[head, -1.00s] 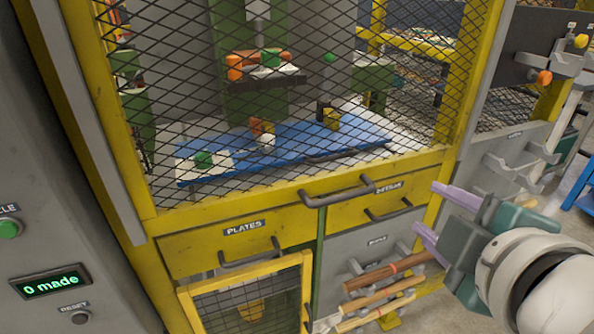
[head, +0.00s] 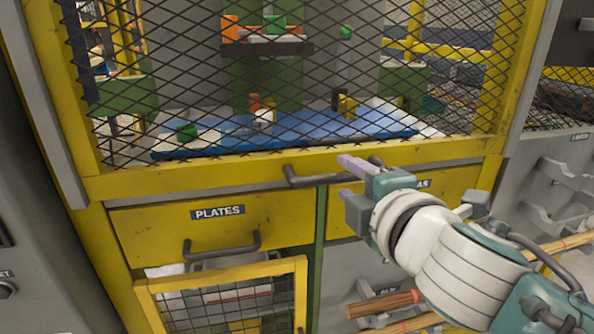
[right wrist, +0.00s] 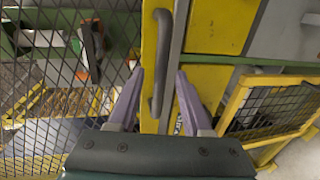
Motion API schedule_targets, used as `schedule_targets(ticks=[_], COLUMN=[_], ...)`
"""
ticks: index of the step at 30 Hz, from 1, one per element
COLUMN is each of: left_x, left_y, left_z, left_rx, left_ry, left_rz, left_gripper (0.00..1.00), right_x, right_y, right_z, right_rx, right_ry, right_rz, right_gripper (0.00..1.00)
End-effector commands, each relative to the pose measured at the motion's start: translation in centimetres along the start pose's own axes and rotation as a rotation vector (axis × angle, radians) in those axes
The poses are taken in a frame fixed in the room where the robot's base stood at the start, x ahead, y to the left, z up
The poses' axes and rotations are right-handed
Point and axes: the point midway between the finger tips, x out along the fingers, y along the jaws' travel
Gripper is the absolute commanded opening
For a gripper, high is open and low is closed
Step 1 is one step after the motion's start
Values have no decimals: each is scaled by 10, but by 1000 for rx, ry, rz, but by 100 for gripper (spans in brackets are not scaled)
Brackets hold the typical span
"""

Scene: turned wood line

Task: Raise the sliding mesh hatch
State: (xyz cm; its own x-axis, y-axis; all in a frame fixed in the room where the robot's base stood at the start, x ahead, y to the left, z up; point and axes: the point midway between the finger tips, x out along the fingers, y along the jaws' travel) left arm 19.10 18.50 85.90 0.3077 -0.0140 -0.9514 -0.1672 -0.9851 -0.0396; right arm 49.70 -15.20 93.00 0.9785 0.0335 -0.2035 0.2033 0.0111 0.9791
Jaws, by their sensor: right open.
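The sliding mesh hatch is a black wire mesh in a yellow frame (head: 200,177), with its bottom rail just above the drawers. A dark grey bar handle (head: 305,181) sits on that rail. It also shows in the right wrist view (right wrist: 166,50). My right gripper (head: 345,181) is open, its two pale purple fingers pointing at the handle and covering part of it in the head view. In the right wrist view the handle's near end appears between the fingers, with gaps on both sides. I cannot tell how deep it sits. My left gripper is out of view.
Below the rail are a yellow PLATES drawer (head: 240,225) with a handle and another drawer partly behind my right arm. A small yellow-framed mesh door (head: 225,289) juts out below. Wooden rods (head: 385,304) stick out at lower right. A blue board (head: 290,131) lies behind the mesh.

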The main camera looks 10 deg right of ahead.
Motion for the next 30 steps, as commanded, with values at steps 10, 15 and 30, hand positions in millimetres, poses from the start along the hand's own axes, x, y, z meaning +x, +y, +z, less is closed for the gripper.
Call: schedule_targets(ticks=[10,15,30], left_x=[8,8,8], left_y=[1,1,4], left_z=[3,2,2], left_rx=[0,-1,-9], left_ry=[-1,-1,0], left_rz=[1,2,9], left_gripper=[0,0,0], right_x=[24,23,23], right_y=[0,0,0], right_z=[0,0,0], right_rx=[2,3,2], right_ry=[1,1,0], right_rz=[0,-1,-1], right_gripper=[49,49,0])
